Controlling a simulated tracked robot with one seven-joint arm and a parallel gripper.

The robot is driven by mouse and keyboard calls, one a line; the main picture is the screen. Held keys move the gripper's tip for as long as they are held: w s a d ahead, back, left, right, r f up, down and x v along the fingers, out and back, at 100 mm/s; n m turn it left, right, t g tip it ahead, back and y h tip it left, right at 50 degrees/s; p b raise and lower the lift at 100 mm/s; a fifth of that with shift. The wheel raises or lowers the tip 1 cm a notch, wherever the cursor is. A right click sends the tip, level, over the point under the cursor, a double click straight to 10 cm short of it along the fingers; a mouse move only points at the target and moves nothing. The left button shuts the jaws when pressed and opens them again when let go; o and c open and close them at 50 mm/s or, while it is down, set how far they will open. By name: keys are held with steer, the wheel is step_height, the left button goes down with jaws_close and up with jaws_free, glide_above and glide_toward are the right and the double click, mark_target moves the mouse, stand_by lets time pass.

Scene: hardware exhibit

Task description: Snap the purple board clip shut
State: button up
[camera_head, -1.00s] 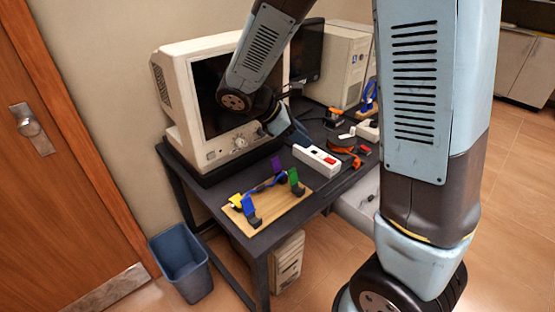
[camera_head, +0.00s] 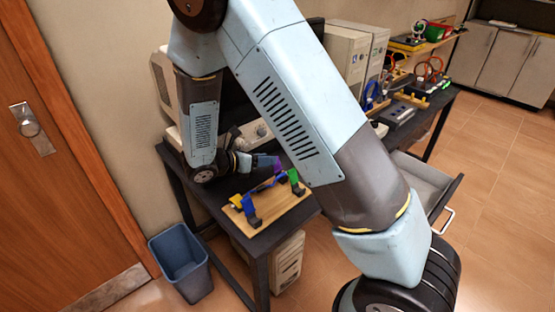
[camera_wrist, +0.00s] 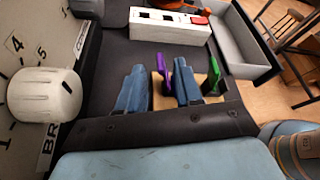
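The wooden board (camera_head: 284,207) lies on the dark desk with several coloured clips and a blue cable. The purple clip (camera_head: 278,165) is at its far edge, its flap standing up; it also shows in the wrist view (camera_wrist: 166,82). My gripper (camera_head: 268,161) is just left of the purple clip in the head view. In the wrist view, its two blue fingers (camera_wrist: 158,78) are apart, with the purple flap between them in the picture. I cannot tell whether they touch it. The green clip (camera_wrist: 213,73) stands upright to the right.
The blue clip (camera_head: 249,206) and yellow clip (camera_head: 236,201) stand at the board's left end. A monitor with a white knob (camera_wrist: 45,95) is close on the left. A white power strip (camera_wrist: 170,26) lies beyond the board. An open drawer (camera_head: 423,180) is at right.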

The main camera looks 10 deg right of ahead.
steer(key=shift+x, duration=3.05)
steer(key=shift+c, duration=0.2)
jaws_close()
steer(key=shift+a, duration=0.15)
steer(key=shift+s, duration=0.1)
